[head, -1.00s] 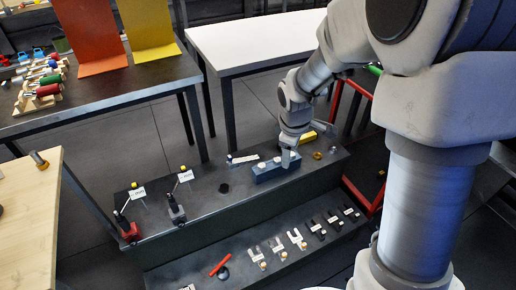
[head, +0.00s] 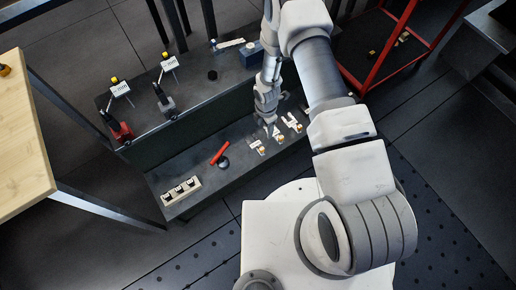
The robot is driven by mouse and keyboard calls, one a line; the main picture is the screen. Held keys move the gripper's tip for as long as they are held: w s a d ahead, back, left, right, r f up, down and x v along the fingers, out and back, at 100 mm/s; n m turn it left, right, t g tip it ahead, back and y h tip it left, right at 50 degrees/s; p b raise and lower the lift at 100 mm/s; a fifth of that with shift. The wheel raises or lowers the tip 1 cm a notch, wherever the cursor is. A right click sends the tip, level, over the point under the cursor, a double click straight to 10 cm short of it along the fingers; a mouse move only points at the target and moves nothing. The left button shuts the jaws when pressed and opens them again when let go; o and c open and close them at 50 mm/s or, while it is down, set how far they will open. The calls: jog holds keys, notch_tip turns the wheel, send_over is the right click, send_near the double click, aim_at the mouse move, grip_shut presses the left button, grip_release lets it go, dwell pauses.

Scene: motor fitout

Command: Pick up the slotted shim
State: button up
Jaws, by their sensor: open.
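Several small slotted shims lie in a row on the lower step of the dark stand. Pale ones show at the left of the row (head: 256,144), in the middle (head: 276,131) and at the right (head: 292,122), each with a small orange-tan piece in front. Which one the task means I cannot tell. My gripper (head: 269,124) points down just above the row, close to the middle shim. It is open and holds nothing that I can see. Its fingers are small in the picture, and the arm may hide more shims to the right.
A red bar (head: 219,153) and a black ring (head: 223,163) lie left of the shims. A pale block with dark pieces (head: 180,191) stands at the step's left end. The upper step holds a blue block (head: 250,57). A red frame (head: 402,22) stands at right.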

jog(key=b, duration=0.4)
send_near(262, 149)
jog(key=f, duration=0.5)
jog(key=shift+s+d, duration=0.1)
jog(key=shift+d, duration=0.25)
jog(key=shift+a+f+b, duration=0.2)
jog(key=shift+f+b, duration=0.35)
jog(key=shift+f, duration=0.8)
jog(key=shift+a+f+b, duration=0.2)
jog(key=shift+f+b, duration=0.3)
jog(key=shift+f, duration=0.85)
jog(key=shift+c, duration=0.3)
grip_shut()
